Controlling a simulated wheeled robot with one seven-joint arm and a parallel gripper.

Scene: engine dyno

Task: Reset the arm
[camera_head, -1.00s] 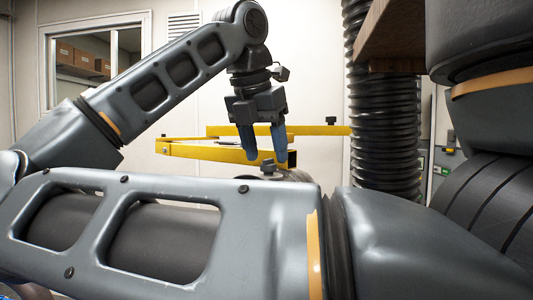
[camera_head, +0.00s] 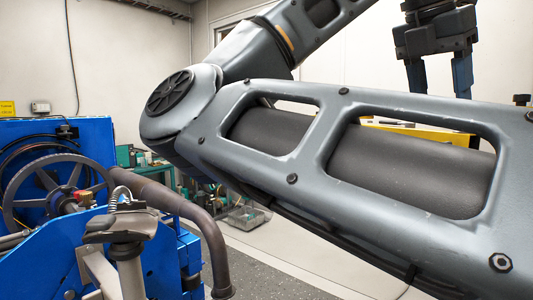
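My gripper (camera_head: 439,80) hangs at the upper right of the head view, pointing down. Its two blue fingers are apart, with a gap and nothing between them. The fingertips end just above or behind the upper edge of my own grey arm link, which crosses the picture from the middle to the lower right. My arm is bent at the elbow joint left of centre, and the upper link runs up and out of the top edge.
Blue machinery with a handwheel (camera_head: 50,190) and a curved brown pipe (camera_head: 196,205) stands at the left. A yellow frame (camera_head: 425,132) shows behind my arm. A bin (camera_head: 248,217) sits on the floor by the back wall. Some floor (camera_head: 290,270) below my arm is clear.

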